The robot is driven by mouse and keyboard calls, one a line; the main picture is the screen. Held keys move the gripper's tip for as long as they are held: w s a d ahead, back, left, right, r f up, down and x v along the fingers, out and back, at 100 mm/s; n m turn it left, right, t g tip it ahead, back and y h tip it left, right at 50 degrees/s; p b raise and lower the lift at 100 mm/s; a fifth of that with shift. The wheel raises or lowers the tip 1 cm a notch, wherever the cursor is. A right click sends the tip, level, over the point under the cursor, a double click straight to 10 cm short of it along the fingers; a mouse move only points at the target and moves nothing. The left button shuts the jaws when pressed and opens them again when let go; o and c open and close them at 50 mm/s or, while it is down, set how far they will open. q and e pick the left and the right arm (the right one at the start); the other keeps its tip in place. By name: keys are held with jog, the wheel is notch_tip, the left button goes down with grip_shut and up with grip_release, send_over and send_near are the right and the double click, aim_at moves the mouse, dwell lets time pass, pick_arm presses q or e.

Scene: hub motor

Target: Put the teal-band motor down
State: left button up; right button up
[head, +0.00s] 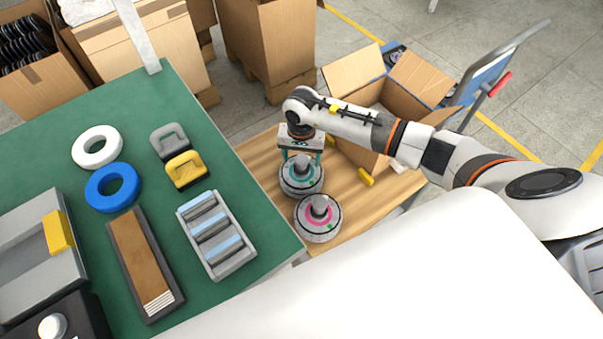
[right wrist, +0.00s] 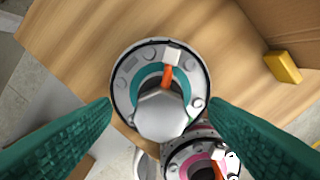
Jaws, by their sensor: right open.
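The teal-band motor (head: 301,177) stands upright on the wooden table, with its hub and shaft on top. In the right wrist view the teal-band motor (right wrist: 161,90) lies between the two spread teal fingers. My right gripper (head: 301,155) is open above and around it, with a visible gap at the fingers. The pink-band motor (head: 318,218) stands close beside it, nearer to me; it also shows in the right wrist view (right wrist: 199,157). My left gripper is not in view.
The wooden table (head: 253,150) has an open cardboard box (head: 372,95) at its far right and a yellow block (head: 366,177). A green bench (head: 150,95) with rings, clamps and trays stands to the left. More boxes (head: 268,40) stand behind.

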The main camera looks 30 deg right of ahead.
aim_at(302, 170)
jog(key=shift+f, duration=2)
grip_shut()
jog(key=shift+w+r, duration=0.1)
jog(key=shift+r, duration=0.05)
